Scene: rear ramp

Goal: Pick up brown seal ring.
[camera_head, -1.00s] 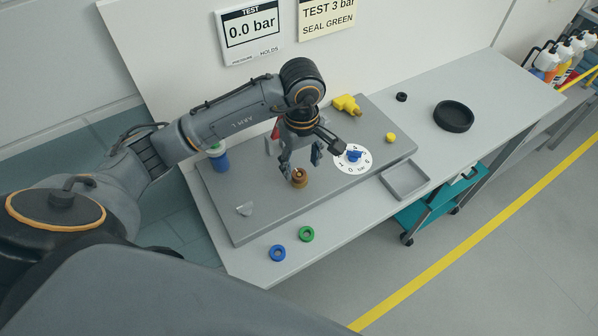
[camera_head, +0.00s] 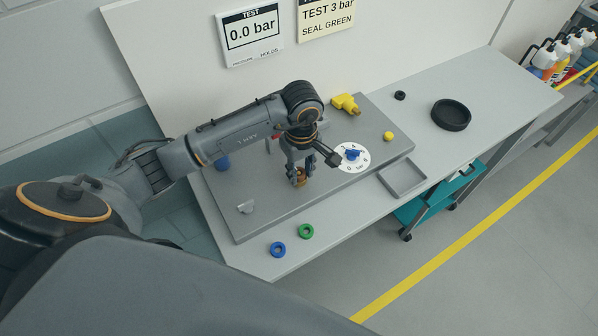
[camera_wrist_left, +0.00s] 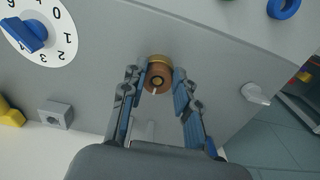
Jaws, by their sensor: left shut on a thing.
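The brown seal ring (camera_wrist_left: 150,84) sits around a brass fitting (camera_wrist_left: 158,59) on the grey plate, seen between my left fingers in the left wrist view. In the head view, ring and fitting show as a small brown-gold shape (camera_head: 301,181), partly hidden by the gripper. My left gripper (camera_head: 299,179) points down over the fitting. Its blue-padded fingers, also in the left wrist view (camera_wrist_left: 157,82), are shut on the brown ring from both sides. I cannot tell whether the ring is lifted at all. My right gripper is out of view.
A white dial with a blue knob (camera_head: 353,154) is just right of the gripper. A yellow fitting (camera_head: 346,103) stands behind. Green (camera_head: 306,231) and blue (camera_head: 278,249) rings lie at the front edge. An empty grey tray (camera_head: 403,180) and black dish (camera_head: 452,115) are right.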

